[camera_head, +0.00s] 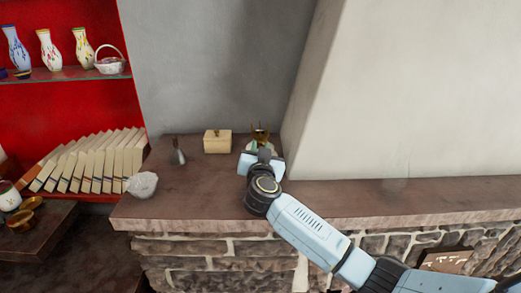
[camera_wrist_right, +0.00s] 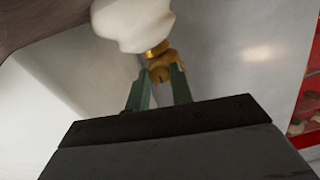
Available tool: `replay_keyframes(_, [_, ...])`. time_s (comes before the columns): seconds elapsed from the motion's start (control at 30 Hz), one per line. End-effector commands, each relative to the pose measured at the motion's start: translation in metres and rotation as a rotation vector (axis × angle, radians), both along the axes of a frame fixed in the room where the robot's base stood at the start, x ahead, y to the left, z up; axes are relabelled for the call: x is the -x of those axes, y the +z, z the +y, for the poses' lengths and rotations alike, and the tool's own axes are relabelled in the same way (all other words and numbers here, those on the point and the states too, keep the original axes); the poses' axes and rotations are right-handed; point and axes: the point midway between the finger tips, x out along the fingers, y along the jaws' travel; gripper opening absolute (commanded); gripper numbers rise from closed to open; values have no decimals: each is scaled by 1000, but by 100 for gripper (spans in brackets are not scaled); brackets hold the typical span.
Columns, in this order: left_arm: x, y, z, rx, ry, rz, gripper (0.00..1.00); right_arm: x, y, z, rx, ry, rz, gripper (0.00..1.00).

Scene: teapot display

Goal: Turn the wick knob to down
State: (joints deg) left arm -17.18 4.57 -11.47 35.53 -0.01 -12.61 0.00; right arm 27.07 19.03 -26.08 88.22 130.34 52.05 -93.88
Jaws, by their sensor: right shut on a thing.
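The oil lamp stands on the stone-fronted ledge, and its brass top (camera_head: 260,132) shows just beyond my right gripper (camera_head: 262,153) in the head view. The gripper hides most of the lamp there. In the right wrist view the lamp's white body (camera_wrist_right: 132,20) is at the top, with the brass wick knob (camera_wrist_right: 160,70) below it in the picture. The two green fingers of my right gripper (camera_wrist_right: 160,76) are shut on the knob, one on each side. The knob's exact turn is hard to tell. My left gripper is in neither view.
A cream box (camera_head: 217,141), a small grey funnel-like item (camera_head: 178,153) and a white bowl (camera_head: 143,184) stand on the ledge (camera_head: 200,195) to the left. A slanted pale wall (camera_head: 400,90) rises close on the right. Red shelves hold vases and books at far left.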

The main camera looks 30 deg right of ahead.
Motion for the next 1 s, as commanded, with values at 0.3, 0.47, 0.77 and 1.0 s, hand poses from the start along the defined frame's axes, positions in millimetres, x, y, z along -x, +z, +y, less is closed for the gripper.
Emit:
replay_keyframes(0.3, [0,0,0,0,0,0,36,0,0,0,-1,0,0,38])
replay_keyframes(0.47, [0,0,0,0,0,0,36,0,0,0,-1,0,0,45])
replay_keyframes(0.77, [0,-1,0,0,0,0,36,7,-1,4,-2,1,0,45])
replay_keyframes(1.0, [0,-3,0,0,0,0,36,44,-1,22,-3,2,0,45])
